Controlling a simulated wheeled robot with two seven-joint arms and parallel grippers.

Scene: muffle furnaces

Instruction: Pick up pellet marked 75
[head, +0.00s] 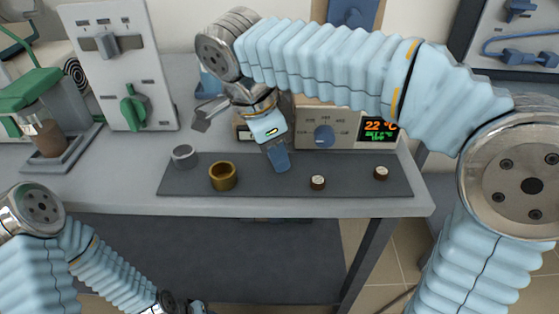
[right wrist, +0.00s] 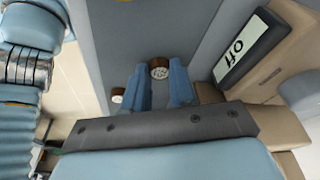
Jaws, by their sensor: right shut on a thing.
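My right gripper (head: 279,164) reaches down over the dark mat (head: 350,187), fingers close together. In the right wrist view its two blue fingers (right wrist: 160,80) are shut on a small pellet (right wrist: 160,70) with a brown rim and a pale marked face. The mark is too small to read. In the head view the fingers hide this pellet. Two other brown-and-white pellets stand on the mat to the right: a near one (head: 317,182) and a far one (head: 381,173). Their numbers are not legible. My left arm ends at the bottom edge; its gripper is out of view.
A brass ring-shaped cup (head: 223,176) and a grey metal cup (head: 184,156) stand left of the gripper. The table's front edge is clear.

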